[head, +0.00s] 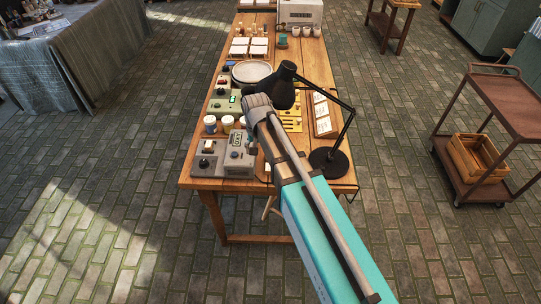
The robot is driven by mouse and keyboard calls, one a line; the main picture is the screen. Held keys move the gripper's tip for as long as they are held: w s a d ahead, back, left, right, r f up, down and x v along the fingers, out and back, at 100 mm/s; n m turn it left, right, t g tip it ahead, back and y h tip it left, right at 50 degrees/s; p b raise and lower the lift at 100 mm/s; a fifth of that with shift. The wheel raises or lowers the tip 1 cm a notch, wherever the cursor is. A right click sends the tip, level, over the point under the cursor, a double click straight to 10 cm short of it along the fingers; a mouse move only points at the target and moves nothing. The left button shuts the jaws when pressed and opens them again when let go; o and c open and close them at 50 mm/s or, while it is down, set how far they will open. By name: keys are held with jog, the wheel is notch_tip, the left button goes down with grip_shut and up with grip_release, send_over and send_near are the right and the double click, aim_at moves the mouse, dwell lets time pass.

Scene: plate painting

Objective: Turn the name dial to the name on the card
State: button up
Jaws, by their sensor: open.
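My gripper (257,102) is at the far end of my arm, over the middle of the near half of the table. It is open, but its fingers are mostly hidden behind the wrist. A grey box (238,160) with a small display window and a bluish knob stands at the near edge, left of my arm. A second grey box (206,162) with a black knob stands to its left. Which knob is the name dial is too small to tell. A wooden frame with white cards (321,114) lies right of my gripper. Its writing cannot be read.
A black desk lamp (329,160) stands right of my arm, its head close beside my wrist. Paint jars (210,124) stand behind the grey boxes. A green device (225,103) and a white plate (251,71) are farther back. The wooden table (295,71) has bare wood behind the lamp.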

jog(key=shift+s+d, duration=0.2)
jog(key=shift+d, duration=0.5)
jog(key=shift+s+d, duration=0.25)
jog(key=shift+d, duration=0.5)
jog(key=shift+s+d, duration=0.2)
jog(key=shift+d, duration=0.5)
jog(key=s+d, duration=0.5)
jog(key=d, duration=0.4)
jog(key=s+d, duration=0.5)
jog(key=d, duration=0.5)
jog(key=shift+w, duration=0.1)
